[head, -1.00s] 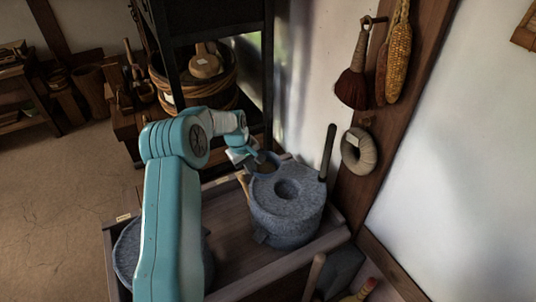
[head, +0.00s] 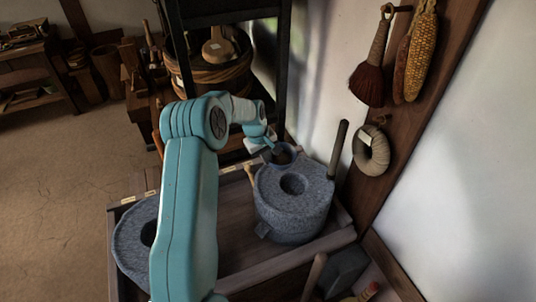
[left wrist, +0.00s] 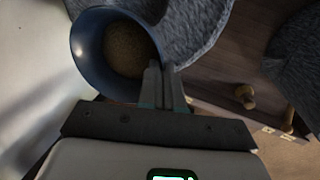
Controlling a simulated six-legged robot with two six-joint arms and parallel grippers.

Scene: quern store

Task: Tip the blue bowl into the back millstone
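The blue bowl (head: 270,158) holds brown grain-like stuff and is off the table at the far edge of the back millstone (head: 290,215). The millstone is grey, with a round hole in its top and an upright dark handle (head: 338,148). In the left wrist view the bowl (left wrist: 86,48) opens toward the camera, with the grain inside and the grey stone (left wrist: 195,30) beside it. My left gripper (left wrist: 163,72) is shut on the bowl's rim. In the head view its fingertips are small beside the bowl. My right gripper is out of view.
A second millstone (head: 130,248) stands at the front left, partly hidden by my left arm. Both stand in a wooden tray-like bench (head: 240,258). The white wall is close behind, with a brush (head: 368,80), corn (head: 421,55) and a coiled ring (head: 371,152) hanging.

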